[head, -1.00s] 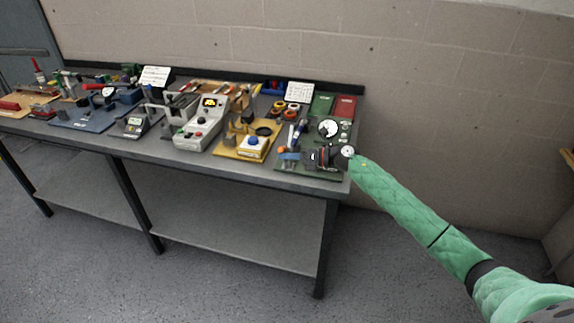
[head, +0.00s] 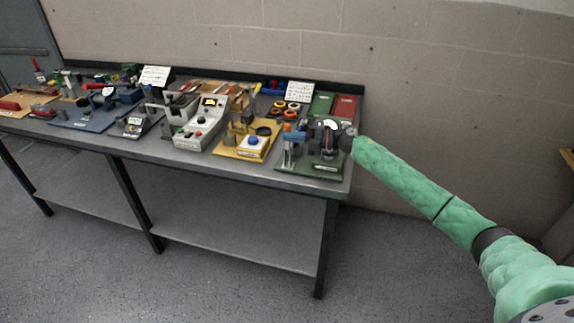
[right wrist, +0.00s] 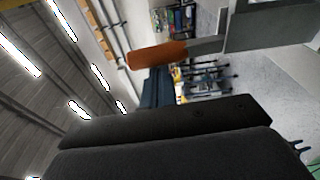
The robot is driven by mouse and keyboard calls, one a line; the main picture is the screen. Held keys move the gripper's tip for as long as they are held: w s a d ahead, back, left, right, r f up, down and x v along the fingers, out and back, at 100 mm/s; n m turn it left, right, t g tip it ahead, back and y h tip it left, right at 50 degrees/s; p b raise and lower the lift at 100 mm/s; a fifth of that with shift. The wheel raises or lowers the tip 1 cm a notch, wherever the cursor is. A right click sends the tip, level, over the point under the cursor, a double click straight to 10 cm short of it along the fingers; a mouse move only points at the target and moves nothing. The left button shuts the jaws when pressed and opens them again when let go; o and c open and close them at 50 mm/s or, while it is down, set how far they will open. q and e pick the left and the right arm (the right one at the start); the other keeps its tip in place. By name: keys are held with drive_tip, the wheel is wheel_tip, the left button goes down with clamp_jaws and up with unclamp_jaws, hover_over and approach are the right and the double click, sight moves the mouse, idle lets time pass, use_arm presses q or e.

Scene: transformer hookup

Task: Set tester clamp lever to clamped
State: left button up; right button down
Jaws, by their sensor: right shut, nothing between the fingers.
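The tester stands on a green base (head: 322,172) at the right end of the bench. An orange grip (head: 287,127) shows at its left side, above a blue-grey part (head: 289,158). In the right wrist view an orange grip (right wrist: 158,55) on a flat grey metal arm lies just beyond my dark fingers. I take this as the clamp lever, but cannot tell its exact setting. My right gripper (head: 326,140) is shut and empty over the green base, right of the orange grip. In the right wrist view a gap shows between fingers and grip. My left gripper is out of view.
A yellow-based fixture with a blue knob (head: 252,141) and a grey meter box (head: 205,118) stand to the left. Red and green booklets (head: 345,106) and a white card (head: 299,92) are behind. Free floor lies before the bench.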

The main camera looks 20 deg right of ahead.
drive_tip(key=shift+w+d+r+m, duration=0.2)
drive_tip(key=shift+w+d+m, duration=0.05)
drive_tip(key=shift+m, duration=0.25)
drive_tip(key=shift+w+r, duration=0.1)
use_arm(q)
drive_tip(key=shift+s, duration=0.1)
